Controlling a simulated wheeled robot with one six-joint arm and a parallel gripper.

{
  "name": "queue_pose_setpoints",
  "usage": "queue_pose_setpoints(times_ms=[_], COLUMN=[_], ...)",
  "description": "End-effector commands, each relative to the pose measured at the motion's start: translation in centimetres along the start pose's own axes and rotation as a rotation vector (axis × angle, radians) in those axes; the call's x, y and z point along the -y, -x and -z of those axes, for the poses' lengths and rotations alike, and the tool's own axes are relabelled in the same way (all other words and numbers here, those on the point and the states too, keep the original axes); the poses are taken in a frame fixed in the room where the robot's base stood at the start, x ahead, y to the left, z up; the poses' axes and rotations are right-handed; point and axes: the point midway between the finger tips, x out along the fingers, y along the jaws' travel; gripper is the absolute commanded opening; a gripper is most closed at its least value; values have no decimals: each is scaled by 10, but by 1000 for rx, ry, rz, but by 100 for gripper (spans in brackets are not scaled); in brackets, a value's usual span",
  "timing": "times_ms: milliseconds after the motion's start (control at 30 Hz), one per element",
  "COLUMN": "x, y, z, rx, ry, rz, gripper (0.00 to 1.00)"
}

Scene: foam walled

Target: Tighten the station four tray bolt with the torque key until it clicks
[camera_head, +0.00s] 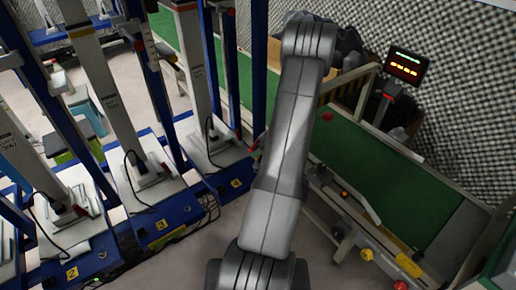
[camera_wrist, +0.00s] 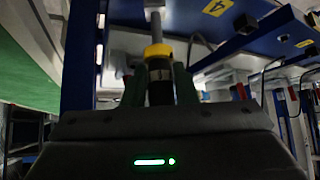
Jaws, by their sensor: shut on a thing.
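In the wrist view, my gripper (camera_wrist: 158,78) is shut on the torque key (camera_wrist: 157,50), which has a dark body, a yellow collar and a thin metal shaft. The key's shaft points up toward a pale plate at the top of the picture. I cannot tell whether its tip touches a bolt; the tray bolt is not clearly visible. Station four's blue edge carries a yellow 4 label (camera_wrist: 217,8), just right of the key. In the head view, the station four tray (camera_head: 214,150) is left of my arm, with its 4 label (camera_head: 236,183). My gripper is hidden there.
Stations marked 3 (camera_head: 162,224) and 2 (camera_head: 72,272) stand left, with tall uprights and loose cables. A green conveyor (camera_head: 365,170) and a lit display (camera_head: 405,66) are to the right. A narrow strip of floor lies between the stations and the conveyor.

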Motion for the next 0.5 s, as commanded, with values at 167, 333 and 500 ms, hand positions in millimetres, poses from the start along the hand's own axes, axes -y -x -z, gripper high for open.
queue_pose_setpoints(times_ms=[167,333,500], x=[0,0,0], y=[2,2,2], z=[2,1,1], rx=[0,0,1], ry=[18,35,54], rz=[17,32,48], gripper=[0,0,0])
